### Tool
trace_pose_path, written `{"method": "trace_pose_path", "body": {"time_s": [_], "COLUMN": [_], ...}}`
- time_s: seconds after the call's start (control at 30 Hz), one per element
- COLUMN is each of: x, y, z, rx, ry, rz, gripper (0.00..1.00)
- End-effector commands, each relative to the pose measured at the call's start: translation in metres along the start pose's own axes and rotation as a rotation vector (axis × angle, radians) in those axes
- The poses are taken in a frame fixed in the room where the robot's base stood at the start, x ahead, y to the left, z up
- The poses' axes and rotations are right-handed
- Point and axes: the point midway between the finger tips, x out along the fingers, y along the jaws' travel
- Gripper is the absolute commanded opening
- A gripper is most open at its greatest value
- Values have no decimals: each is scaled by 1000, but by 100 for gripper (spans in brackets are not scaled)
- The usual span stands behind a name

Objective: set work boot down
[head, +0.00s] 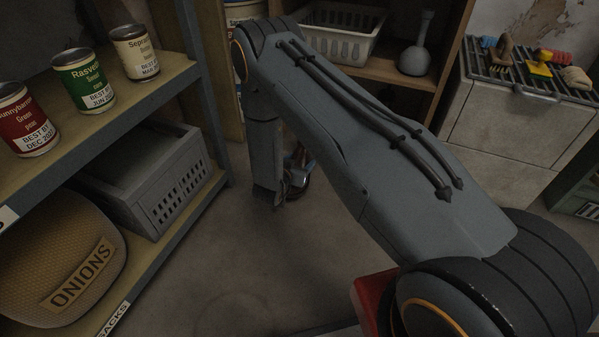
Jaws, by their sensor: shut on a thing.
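My gripper (287,187) is low over the floor near the middle of the head view, mostly hidden behind my own forearm and wrist. It is shut on a dark thing (301,188), taken to be the work boot, of which only a small rounded part shows. Small bits of blue and reddish colour show just above it. The boot's full shape and tilt are hidden, and I cannot tell whether it touches the floor (235,255).
A shelf on the left holds several cans (84,80), a grey crate (150,185) and an onion sack (62,262). Behind are a white basket (335,45) and a grey flask (415,58). A pale cabinet (520,120) stands right. Floor between is bare.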

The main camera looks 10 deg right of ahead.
Motion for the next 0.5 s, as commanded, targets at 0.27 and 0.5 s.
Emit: {"method": "trace_pose_path", "body": {"time_s": [0.27, 0.5], "x": [16, 15], "y": [0, 0], "z": [36, 36], "rx": [1, 1], "ry": [1, 1], "rz": [0, 0], "gripper": [19, 19]}}
